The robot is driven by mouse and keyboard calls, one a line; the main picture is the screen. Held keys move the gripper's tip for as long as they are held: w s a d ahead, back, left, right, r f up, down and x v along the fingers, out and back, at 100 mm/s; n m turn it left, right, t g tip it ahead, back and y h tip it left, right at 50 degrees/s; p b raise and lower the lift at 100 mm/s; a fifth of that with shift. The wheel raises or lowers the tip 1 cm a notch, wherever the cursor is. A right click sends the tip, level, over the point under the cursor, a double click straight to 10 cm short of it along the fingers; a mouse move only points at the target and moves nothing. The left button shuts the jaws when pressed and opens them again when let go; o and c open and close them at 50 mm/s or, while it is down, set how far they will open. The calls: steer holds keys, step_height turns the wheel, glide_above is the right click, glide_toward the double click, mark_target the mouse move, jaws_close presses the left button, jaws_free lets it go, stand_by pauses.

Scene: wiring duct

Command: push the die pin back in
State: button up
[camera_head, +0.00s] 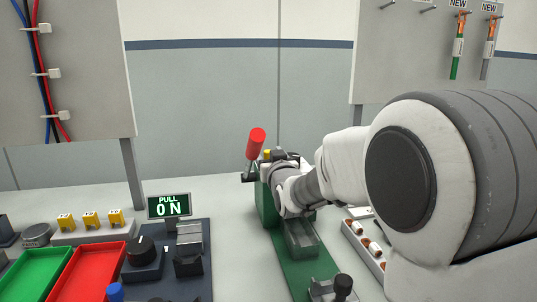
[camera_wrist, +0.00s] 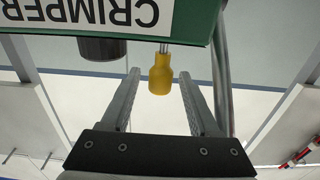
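The die pin (camera_wrist: 160,76) has a yellow knob on a thin metal shaft and sticks out of the green crimper (camera_wrist: 185,25), which carries a white label reading CRIMPER, upside down in the wrist view. A bit of shaft shows between knob and body. My gripper (camera_wrist: 160,84) is open, with one finger on each side of the knob and a gap on both sides. In the head view my gripper (camera_head: 284,160) is at the top of the crimper (camera_head: 268,205), beside its red-handled lever (camera_head: 257,142). A small yellow piece (camera_head: 267,154) shows there.
A dark round part (camera_wrist: 102,49) sits left of the pin, and a grey bar (camera_wrist: 223,75) runs to its right. A sign (camera_head: 169,206) reads PULL ON. Green and red trays (camera_head: 92,270) lie at the left, and a connector strip (camera_head: 364,250) lies right of the crimper.

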jaws_close()
stand_by(1.3)
